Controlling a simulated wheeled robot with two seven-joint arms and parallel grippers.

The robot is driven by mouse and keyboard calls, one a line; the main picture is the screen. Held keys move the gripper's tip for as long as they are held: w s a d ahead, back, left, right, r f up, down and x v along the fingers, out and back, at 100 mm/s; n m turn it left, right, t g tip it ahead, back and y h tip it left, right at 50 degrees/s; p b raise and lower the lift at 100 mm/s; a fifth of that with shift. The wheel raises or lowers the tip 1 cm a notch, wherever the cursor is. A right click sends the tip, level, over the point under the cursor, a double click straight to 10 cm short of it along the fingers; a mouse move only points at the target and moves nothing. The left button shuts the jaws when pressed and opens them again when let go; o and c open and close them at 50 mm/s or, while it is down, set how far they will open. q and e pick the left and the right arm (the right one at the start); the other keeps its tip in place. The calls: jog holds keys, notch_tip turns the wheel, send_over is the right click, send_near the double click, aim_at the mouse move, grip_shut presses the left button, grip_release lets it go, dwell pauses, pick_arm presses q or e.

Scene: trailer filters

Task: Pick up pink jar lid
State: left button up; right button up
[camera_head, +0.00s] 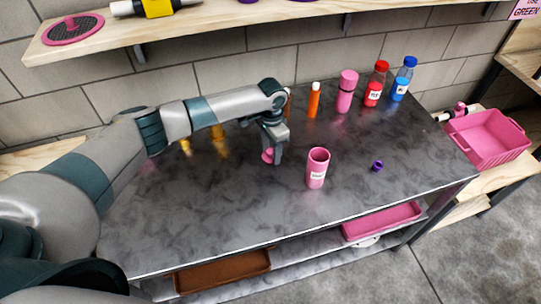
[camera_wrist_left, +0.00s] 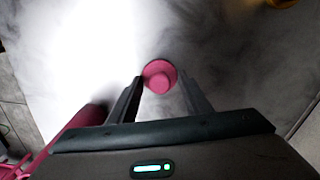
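The pink jar lid (camera_head: 267,155) lies on the dark marbled table, partly hidden by my left gripper in the head view. In the left wrist view the lid (camera_wrist_left: 160,77) is round with a raised knob, near the tips of my open left gripper (camera_wrist_left: 161,76). In the head view my left gripper (camera_head: 274,158) points down at the lid. An open pink jar (camera_head: 317,170) with a white label stands to the right of the gripper. My right gripper is not in view.
A purple cap (camera_head: 377,166) lies right of the pink jar. An orange bottle (camera_head: 314,100), a closed pink bottle (camera_head: 346,92), a red bottle (camera_head: 376,84) and a blue bottle (camera_head: 402,80) stand at the back. A pink crate (camera_head: 487,137) is at the far right. The front of the tabletop is clear.

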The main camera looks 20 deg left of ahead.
aim_at(271, 150)
pick_arm(q)
jog(key=c, duration=0.3)
jog(key=shift+r, duration=0.15)
notch_tip(271, 150, up, 9)
jog(key=b, duration=0.2)
jog(key=shift+f+b, duration=0.2)
jog(key=shift+b, duration=0.2)
jog(key=shift+r, duration=0.6)
jog(key=shift+r, duration=0.1)
